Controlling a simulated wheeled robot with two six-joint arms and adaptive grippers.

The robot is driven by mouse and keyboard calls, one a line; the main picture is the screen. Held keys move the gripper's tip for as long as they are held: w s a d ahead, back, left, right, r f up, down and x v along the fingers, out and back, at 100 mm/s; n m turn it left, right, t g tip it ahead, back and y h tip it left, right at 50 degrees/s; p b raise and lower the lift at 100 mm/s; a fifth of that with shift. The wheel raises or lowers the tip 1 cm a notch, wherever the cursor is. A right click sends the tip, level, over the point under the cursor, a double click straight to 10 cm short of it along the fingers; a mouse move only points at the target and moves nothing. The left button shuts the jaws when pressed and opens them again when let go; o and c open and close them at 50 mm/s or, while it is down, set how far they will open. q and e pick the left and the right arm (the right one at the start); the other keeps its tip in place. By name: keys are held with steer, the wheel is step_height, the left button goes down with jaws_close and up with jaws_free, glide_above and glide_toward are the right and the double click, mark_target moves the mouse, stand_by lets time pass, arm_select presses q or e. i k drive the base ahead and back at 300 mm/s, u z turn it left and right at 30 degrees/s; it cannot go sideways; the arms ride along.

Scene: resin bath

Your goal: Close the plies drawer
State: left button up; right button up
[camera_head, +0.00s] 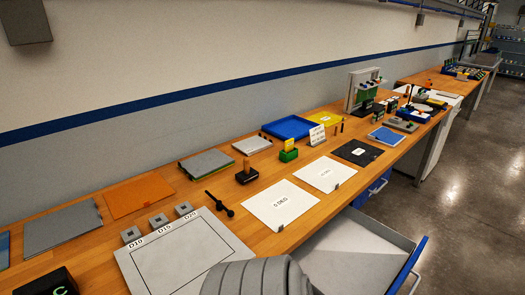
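An open drawer (345,240) sticks out from under the wooden bench at the lower right. It has a pale grey inside and a blue front panel (408,268). No label can be read on it, and its near part is cut off by the frame's bottom edge. A grey ribbed rounded part, which looks like one of my arm links, covers its left side. The part of the drawer that I can see inside looks empty. Neither of my grippers shows in the view.
The wooden bench (315,215) carries white sheets (282,205), a grey board with small blocks (185,260), an orange sheet (138,198), a blue tray (290,127) and a black mat (357,152). A blue bin (372,190) sits under the bench. The floor (470,200) at right is clear.

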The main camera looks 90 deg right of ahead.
mark_target(353, 254)
steer(key=z, duration=2.6)
